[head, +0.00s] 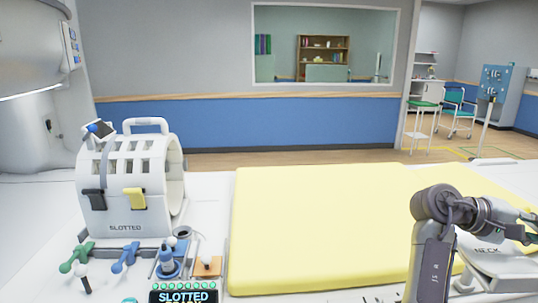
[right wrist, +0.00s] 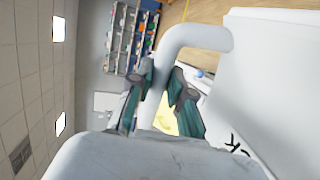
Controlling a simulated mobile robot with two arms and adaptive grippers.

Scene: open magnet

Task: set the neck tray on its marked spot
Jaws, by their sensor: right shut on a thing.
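The neck tray (head: 490,262) is a white piece lettered NECK at the right edge of the head view, partly hidden by my right arm and cut off by the frame. In the right wrist view, its white body (right wrist: 275,75) fills the right side, with part of the dark lettering showing. A thick white bent handle (right wrist: 195,38) runs between the fingers of my right gripper (right wrist: 164,75), which is shut on it. The right gripper also shows in the head view (head: 526,228) at the right edge. My left gripper is out of view. I cannot make out the marked spot.
A yellow pad (head: 325,220) covers the middle of the white table. A white slotted coil (head: 125,190) stands at the left, with coloured handles and small tools in front. A SLOTTED display (head: 184,296) is at the front edge. Chairs (head: 425,112) stand far right.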

